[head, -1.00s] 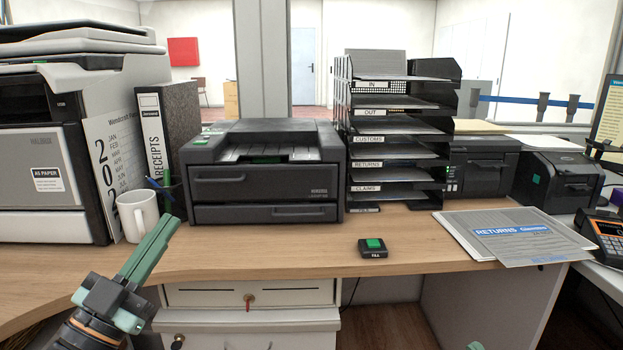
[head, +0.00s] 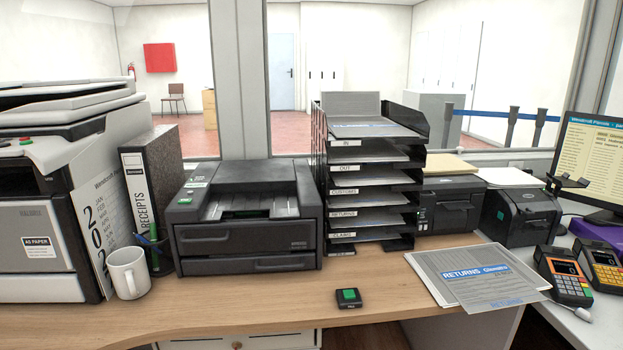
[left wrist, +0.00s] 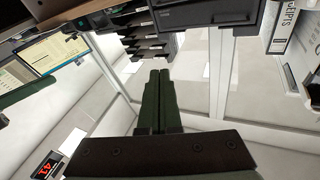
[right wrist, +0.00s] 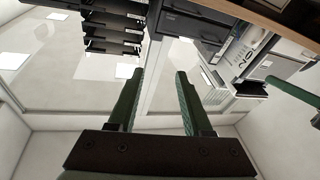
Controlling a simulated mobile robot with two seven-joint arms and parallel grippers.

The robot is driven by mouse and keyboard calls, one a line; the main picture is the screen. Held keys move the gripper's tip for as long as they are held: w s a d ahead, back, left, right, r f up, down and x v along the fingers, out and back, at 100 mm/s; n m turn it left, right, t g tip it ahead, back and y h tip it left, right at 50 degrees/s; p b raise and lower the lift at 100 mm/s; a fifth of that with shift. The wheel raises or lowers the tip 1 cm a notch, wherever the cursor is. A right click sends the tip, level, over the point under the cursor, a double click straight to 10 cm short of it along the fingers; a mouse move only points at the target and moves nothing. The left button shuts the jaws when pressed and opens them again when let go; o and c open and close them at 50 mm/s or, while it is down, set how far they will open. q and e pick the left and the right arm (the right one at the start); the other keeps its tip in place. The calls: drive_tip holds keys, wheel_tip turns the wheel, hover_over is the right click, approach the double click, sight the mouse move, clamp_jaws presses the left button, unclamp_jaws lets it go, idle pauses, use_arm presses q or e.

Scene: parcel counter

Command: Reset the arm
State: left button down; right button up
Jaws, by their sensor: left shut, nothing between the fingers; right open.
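Neither of my arms shows in the head view. My left gripper (left wrist: 158,74) shows in the left wrist view, its two green fingers lying together with nothing between them. My right gripper (right wrist: 160,74) shows in the right wrist view, its fingers apart and the gap empty. Both wrist views show the room upside down, with the counter edge and the dark tray stack near the top of the picture. A green bar enters the right wrist view from the right; it looks like part of my left gripper.
On the counter stand a printer (head: 245,225), a letter tray stack (head: 372,180), a white mug (head: 128,272) and a receipts binder (head: 152,190). A small green-button box (head: 348,298) and returns papers (head: 476,277) lie in front. Card terminals (head: 563,276) are at right.

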use_arm(q)
drive_tip(key=s+a+f+n+g+y+p, duration=0.3)
drive_tip(key=s+f+g+p, duration=0.4)
drive_tip(key=p, duration=1.2)
drive_tip(key=s+n+g+y, duration=0.1)
drive_tip(key=s+g, duration=0.1)
drive_tip(key=g, duration=0.1)
drive_tip(key=shift+f+y+p, duration=0.35)
drive_tip(key=shift+y, duration=0.05)
use_arm(e)
drive_tip(key=s+d+f+m+g+h, duration=0.3)
drive_tip(key=s+f+m+g+h, duration=0.1)
drive_tip(key=s+f+g, duration=0.3)
drive_tip(key=s+g, duration=0.2)
drive_tip(key=g, duration=0.1)
drive_tip(key=shift+f+h, duration=0.35)
drive_tip(key=shift+h, duration=0.05)
